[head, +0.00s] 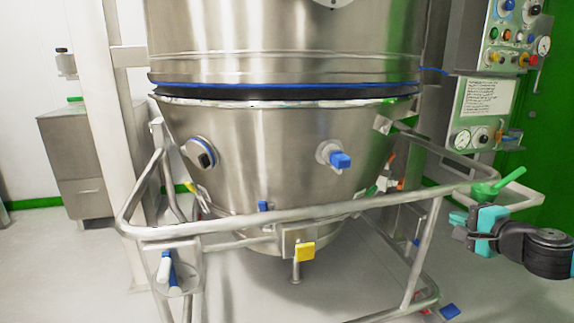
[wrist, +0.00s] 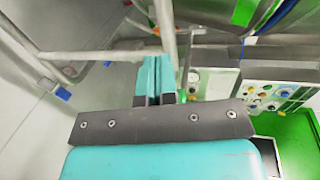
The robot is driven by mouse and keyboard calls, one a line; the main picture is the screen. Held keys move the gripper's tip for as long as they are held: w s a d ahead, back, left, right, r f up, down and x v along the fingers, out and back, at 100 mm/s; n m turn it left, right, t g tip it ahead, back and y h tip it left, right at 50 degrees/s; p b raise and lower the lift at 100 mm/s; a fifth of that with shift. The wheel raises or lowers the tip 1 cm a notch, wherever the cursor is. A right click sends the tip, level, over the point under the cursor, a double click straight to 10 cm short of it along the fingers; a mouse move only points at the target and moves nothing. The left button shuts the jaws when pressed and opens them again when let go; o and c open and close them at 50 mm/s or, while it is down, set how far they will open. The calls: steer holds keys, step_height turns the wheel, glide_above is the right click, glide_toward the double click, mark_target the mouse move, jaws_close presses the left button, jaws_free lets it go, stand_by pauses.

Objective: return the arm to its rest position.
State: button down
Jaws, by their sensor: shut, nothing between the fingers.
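My arm reaches in from the right edge of the head view. My gripper (head: 458,226) is at the right, close to the right end of the trolley's tubular rail (head: 330,208) and just below a green handle (head: 498,187). Its teal fingers (wrist: 153,76) are together and empty in the wrist view. A rail tube (wrist: 166,35) shows right beyond the fingertips there. I cannot tell whether the fingers touch it.
A steel conical bowl (head: 270,150) sits in the trolley frame, filling the middle. Control panels (head: 487,98) with knobs and gauges are at the right; they also show in the wrist view (wrist: 275,90). A steel cabinet (head: 75,160) stands left. Floor is open at far left.

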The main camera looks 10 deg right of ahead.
steer(key=s+a+r+n+g+y, duration=0.2)
steer(key=a+n+g+y, duration=0.35)
steer(key=a, duration=0.75)
steer(key=s+a+r+n+g+y, duration=0.2)
steer(key=a+r+n+g+y, duration=0.1)
steer(key=a+n, duration=0.8)
steer(key=s+a+r+n+g+h, duration=0.25)
steer(key=s+a+n, duration=0.2)
steer(key=s, duration=0.55)
steer(key=s+a+r+n+g+h, duration=0.1)
steer(key=s+a+n+g+h, duration=0.3)
steer(key=s, duration=0.5)
step_height(320, 180, up, 28)
steer(key=a+y+p, duration=0.1)
steer(key=p, duration=2.7)
steer(key=shift+w+m+p, duration=0.15)
steer(key=shift+m+p, duration=0.2)
steer(key=shift+m, duration=0.05)
